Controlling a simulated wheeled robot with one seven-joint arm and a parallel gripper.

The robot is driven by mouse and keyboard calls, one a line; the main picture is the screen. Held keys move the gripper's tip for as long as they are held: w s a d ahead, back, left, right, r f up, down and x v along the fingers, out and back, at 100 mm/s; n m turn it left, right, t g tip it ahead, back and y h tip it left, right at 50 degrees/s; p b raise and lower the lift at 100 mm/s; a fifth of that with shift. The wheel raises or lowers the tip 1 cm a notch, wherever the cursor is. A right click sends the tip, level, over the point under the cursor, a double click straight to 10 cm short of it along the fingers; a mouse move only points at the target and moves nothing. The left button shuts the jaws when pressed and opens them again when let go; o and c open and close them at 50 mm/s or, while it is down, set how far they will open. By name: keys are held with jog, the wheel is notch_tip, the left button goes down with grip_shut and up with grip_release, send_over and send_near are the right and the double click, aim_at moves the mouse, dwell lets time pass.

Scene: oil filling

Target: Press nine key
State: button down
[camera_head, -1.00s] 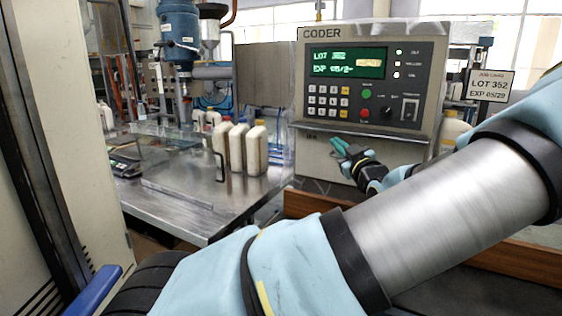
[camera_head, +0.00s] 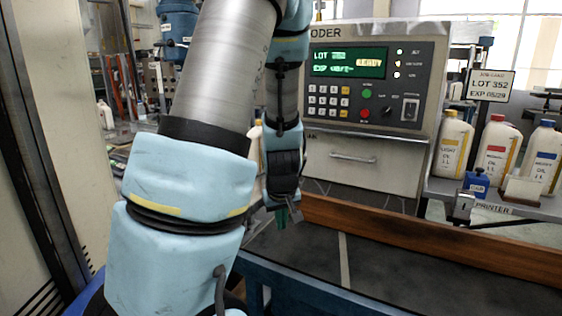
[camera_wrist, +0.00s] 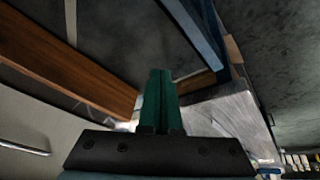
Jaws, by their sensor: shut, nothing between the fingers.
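The coder (camera_head: 428,75) stands at the back, with a keypad (camera_head: 328,101) of pale and yellow keys at its lower left. The nine key is too small to make out. Its green display (camera_head: 348,63) reads LOT 352, an EXP line that is hard to read, and READY. My gripper (camera_head: 283,218) hangs pointing down in front of the coder's lower left, well below the keypad and apart from it. Its green fingers are together and empty, as the wrist view (camera_wrist: 159,95) also shows. The keypad is not in the wrist view.
A job card (camera_head: 490,86) reads LOT 352, EXP 05/29. Oil bottles (camera_head: 496,150) and a blue printer item (camera_head: 476,184) stand on the right shelf. A brown rail (camera_head: 400,228) runs below the coder. A drawer handle (camera_head: 353,158) sticks out under the keypad.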

jog(key=s+a+r+m+g, duration=0.3)
jog(key=s+a+r+m, duration=0.1)
jog(key=s, duration=0.7)
jog(key=a+r, duration=0.1)
jog(key=a, duration=0.1)
jog(key=shift+s+a, duration=0.2)
jog(key=shift+a, duration=0.2)
